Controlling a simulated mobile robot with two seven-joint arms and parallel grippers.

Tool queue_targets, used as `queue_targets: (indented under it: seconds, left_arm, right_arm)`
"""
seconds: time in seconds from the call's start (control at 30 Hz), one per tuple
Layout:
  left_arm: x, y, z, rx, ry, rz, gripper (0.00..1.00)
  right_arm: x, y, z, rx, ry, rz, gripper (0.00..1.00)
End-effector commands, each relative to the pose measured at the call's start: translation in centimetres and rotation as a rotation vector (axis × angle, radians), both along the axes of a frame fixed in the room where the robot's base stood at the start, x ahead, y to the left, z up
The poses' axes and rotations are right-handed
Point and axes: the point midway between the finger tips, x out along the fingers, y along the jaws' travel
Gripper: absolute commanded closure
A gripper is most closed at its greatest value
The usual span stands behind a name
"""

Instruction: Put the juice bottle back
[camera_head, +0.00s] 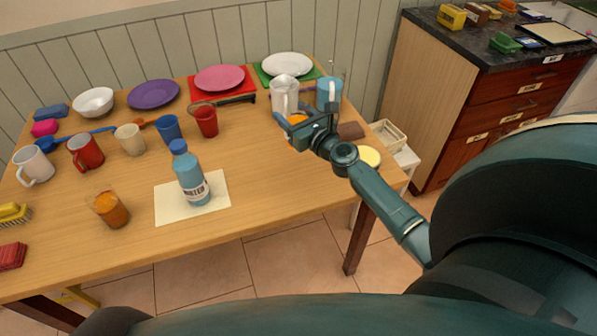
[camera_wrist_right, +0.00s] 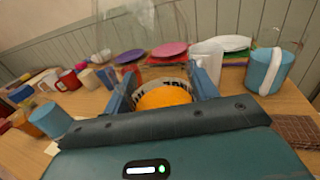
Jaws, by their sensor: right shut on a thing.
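My right gripper (camera_head: 303,125) is over the right part of the wooden table. It is shut on the juice bottle, of which the head view shows only a little orange (camera_head: 297,119); the arm and fingers hide the rest. In the right wrist view the bottle's orange cap (camera_wrist_right: 163,97) sits between the two blue fingers, with a white lettered label behind it. I cannot tell whether the bottle touches the table. A blue water bottle (camera_head: 190,178) stands upright on a cream sheet (camera_head: 222,203). A glass of orange juice (camera_head: 110,209) stands left of it. My left gripper is not in view.
A white pitcher (camera_head: 285,95) and a light-blue bucket (camera_head: 329,93) stand just behind the right gripper. Plates (camera_head: 153,94) line the back. Mugs and cups (camera_head: 86,152) fill the left. A brown block (camera_head: 350,131) lies to the right. The table's middle, right of the sheet, is clear.

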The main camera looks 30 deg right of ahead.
Motion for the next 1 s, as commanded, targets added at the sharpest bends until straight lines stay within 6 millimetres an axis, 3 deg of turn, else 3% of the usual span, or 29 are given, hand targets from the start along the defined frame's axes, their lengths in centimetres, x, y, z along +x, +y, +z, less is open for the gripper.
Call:
queue_targets:
  seconds: [0.13,0.3,0.4,0.6,0.87,1.0]
  left_arm:
    - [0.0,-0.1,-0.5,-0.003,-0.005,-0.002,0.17]
    - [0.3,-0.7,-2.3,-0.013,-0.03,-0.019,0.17]
    - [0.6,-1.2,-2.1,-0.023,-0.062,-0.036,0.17]
    - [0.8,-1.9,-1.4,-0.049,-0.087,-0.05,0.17]
    - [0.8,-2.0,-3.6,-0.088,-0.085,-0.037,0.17]
    - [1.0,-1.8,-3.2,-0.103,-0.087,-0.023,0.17]
  right_arm:
    - [0.2,-0.3,-1.2,0.004,-0.004,-0.021,0.8]
    - [0.2,-0.4,-4.4,0.004,-0.003,-0.024,0.8]
    - [0.2,-0.4,-5.9,0.004,-0.004,-0.023,0.8]
    - [0.2,-0.4,-6.9,0.002,-0.004,-0.022,0.8]
    - [0.2,-0.4,-10.4,0.004,-0.003,-0.022,0.8]
    - [0.2,-0.4,-10.4,0.002,-0.005,-0.022,0.8]
